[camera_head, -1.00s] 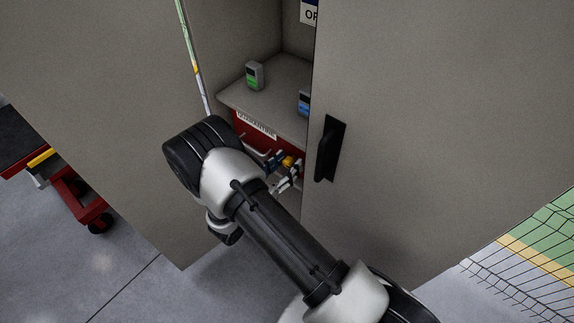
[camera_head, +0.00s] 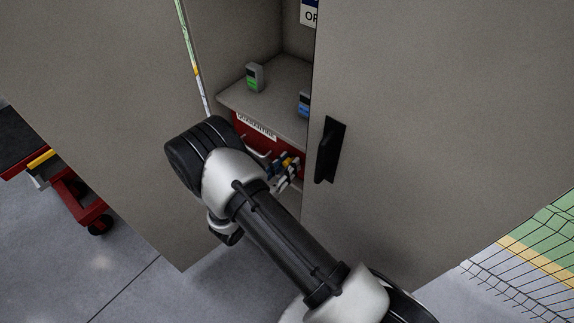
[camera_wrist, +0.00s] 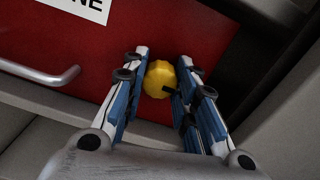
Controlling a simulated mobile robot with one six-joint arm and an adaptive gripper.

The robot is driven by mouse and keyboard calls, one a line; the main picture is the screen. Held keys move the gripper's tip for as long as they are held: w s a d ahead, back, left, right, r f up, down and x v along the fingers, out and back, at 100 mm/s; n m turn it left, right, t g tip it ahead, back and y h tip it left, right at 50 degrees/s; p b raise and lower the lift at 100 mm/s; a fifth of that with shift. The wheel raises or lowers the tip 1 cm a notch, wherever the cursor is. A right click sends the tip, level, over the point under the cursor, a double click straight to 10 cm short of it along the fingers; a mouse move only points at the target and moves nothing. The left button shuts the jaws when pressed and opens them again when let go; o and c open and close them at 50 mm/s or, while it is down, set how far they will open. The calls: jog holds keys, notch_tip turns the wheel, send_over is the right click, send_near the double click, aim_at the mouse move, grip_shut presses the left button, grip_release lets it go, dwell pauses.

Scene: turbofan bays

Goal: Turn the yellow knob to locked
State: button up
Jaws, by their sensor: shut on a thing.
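The yellow knob (camera_wrist: 159,80) sits on the red drawer front (camera_wrist: 190,25) marked as quarantine. In the wrist view my gripper (camera_wrist: 160,78) has one blue-lined finger on each side of the knob and is shut on it. A dark mark or pointer shows on the knob's lower right side. In the head view the knob (camera_head: 287,161) is small and partly hidden by my gripper (camera_head: 283,170). I cannot read a locked label in either view.
A metal handle (camera_wrist: 45,73) crosses the drawer left of the knob. An open cabinet door with a black handle (camera_head: 329,150) stands at the right. A green-fronted box (camera_head: 254,78) and a blue-fronted one (camera_head: 304,103) sit on the shelf above.

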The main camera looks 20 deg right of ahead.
jog(key=shift+n, duration=0.3)
jog(key=n+p, duration=0.1)
jog(key=n, duration=0.2)
jog(key=shift+n, duration=0.3)
jog(key=n+p, duration=0.1)
jog(key=n, duration=0.3)
jog(key=n+p, duration=0.1)
jog(key=n, duration=0.3)
jog(key=shift+n, duration=0.4)
jog(key=n, duration=0.4)
jog(key=shift+n, duration=0.3)
jog(key=shift+c, duration=0.2)
jog(key=shift+o, duration=0.2)
jog(key=shift+c, duration=0.2)
jog(key=o, duration=1.1)
